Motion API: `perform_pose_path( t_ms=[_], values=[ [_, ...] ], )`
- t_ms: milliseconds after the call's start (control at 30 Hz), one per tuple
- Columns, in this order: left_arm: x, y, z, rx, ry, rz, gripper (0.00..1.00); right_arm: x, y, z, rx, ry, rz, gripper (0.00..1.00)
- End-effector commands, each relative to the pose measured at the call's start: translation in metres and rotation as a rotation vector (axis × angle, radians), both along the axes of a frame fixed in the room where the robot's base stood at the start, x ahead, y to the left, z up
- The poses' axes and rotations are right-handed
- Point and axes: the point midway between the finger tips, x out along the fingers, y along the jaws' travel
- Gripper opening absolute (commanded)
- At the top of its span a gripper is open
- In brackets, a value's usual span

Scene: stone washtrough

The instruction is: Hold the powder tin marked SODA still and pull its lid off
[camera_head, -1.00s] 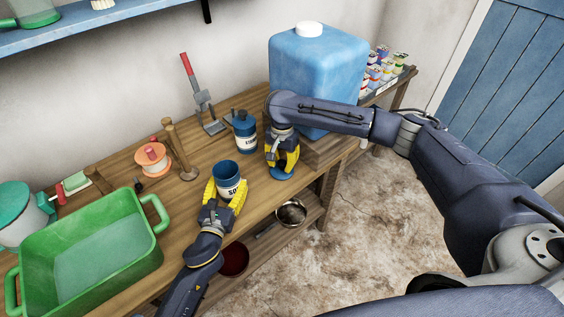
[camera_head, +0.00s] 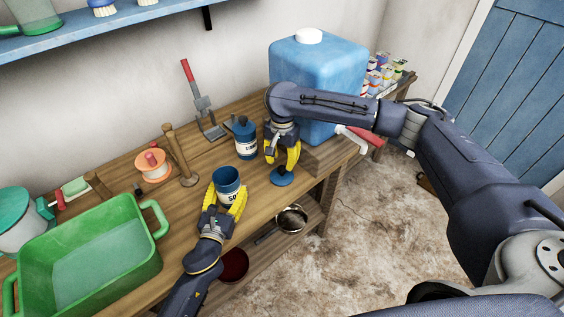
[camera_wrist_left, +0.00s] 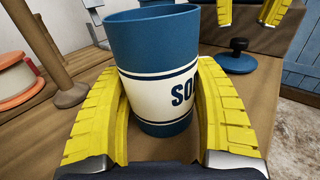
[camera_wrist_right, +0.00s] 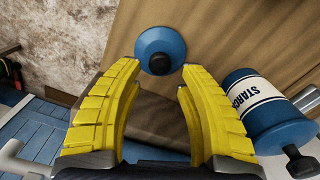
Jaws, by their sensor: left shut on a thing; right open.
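The blue SODA tin (camera_head: 227,180) with a white label stands upright on the bench, its top uncovered. It also shows in the left wrist view (camera_wrist_left: 155,75). My left gripper (camera_head: 229,196) is shut around it, one yellow finger on each side. The blue lid (camera_head: 282,178) with a dark knob lies on the bench right of the tin. It shows in the right wrist view (camera_wrist_right: 160,48) and left wrist view (camera_wrist_left: 236,62). My right gripper (camera_head: 285,162) is open just above the lid, pointing down, with the knob free between and beyond its fingertips.
A closed blue STARCH tin (camera_head: 245,140) stands close left of my right gripper. A large blue container (camera_head: 318,75) stands behind it. A green tub (camera_head: 85,250) is at the left. The bench's front edge is near the lid.

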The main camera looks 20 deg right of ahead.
Motion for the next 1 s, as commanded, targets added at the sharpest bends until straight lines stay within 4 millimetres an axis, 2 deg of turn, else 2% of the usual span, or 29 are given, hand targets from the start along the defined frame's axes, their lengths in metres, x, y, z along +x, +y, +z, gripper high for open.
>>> perform_pose_path(
  t_ms=[233, 267, 500, 833, 1000],
  values=[
    [0.000, 0.000, 0.000, 0.000, 0.001, 0.000, 0.27, 0.000, 0.000, 0.000, 0.000, 0.000, 0.000, 0.39],
    [0.000, 0.000, 0.000, 0.000, 0.001, 0.000, 0.67, 0.000, 0.000, 0.000, 0.000, 0.000, 0.000, 0.39],
    [0.000, 0.000, 0.000, 0.000, 0.000, 0.000, 0.92, 0.000, 0.000, 0.000, 0.000, 0.000, 0.000, 0.39],
    [-0.002, 0.001, 0.000, 0.000, 0.000, 0.000, 0.92, 0.000, 0.000, 0.000, 0.000, 0.000, 0.000, 0.39],
    [-0.018, 0.010, -0.001, 0.002, 0.001, 0.000, 0.92, 0.000, 0.000, 0.000, 0.000, 0.000, 0.000, 0.39]
  ],
)
